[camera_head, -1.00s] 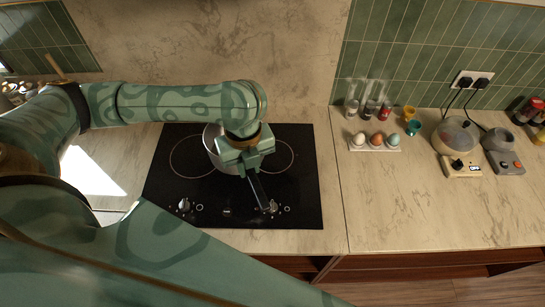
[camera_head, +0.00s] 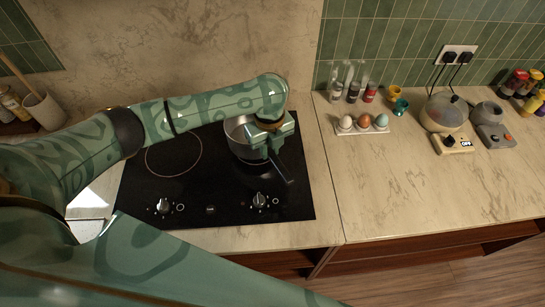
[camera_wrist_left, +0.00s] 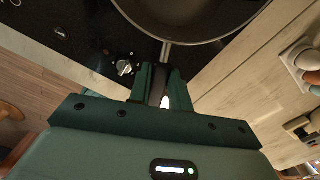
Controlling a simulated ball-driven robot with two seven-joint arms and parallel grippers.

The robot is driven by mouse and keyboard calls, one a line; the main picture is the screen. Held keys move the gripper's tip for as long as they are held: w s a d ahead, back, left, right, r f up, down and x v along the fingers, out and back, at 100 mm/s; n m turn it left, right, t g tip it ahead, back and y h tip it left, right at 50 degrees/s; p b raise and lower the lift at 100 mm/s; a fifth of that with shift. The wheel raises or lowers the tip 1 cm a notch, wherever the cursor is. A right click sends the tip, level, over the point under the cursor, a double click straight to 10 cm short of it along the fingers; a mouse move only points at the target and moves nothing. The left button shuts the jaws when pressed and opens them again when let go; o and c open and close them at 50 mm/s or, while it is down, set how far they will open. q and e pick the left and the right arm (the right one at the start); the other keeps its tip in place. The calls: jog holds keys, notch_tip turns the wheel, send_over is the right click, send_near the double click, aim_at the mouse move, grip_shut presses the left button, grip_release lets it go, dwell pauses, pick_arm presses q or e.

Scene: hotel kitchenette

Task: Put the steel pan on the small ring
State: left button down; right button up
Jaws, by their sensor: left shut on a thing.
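The steel pan (camera_head: 240,138) is over the right side of the black hob (camera_head: 215,195), its dark handle pointing down and right. My left gripper (camera_head: 278,158) is shut on that handle, partly covering the pan. In the left wrist view the handle (camera_wrist_left: 158,88) runs between the fingers (camera_wrist_left: 153,88) and the pan (camera_wrist_left: 205,28) lies beyond them. A ring (camera_head: 173,153) shows bare on the left of the hob. The right ring is hidden beneath the pan and gripper. I cannot tell whether the pan touches the glass. My right gripper is not in view.
Two knobs (camera_head: 163,206) (camera_head: 259,200) stand at the hob's front. An egg tray (camera_head: 362,130) with three eggs sits to the right. Small bottles, egg cups (camera_head: 400,107) and an egg cooker (camera_head: 443,116) stand farther right. The front right worktop is clear.

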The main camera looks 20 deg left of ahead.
pick_arm(q)
jog(key=f, duration=0.2)
jog(key=w+f+b, duration=0.1)
jog(key=f, duration=0.1)
jog(key=shift+w+d+f, duration=0.1)
jog(key=shift+d+f, duration=0.05)
jog(key=shift+d, duration=0.05)
jog(key=c, duration=1.3)
grip_release()
jog(key=shift+f, duration=0.1)
jog(key=shift+r+p, duration=1.55)
jog(key=shift+r, duration=4.5)
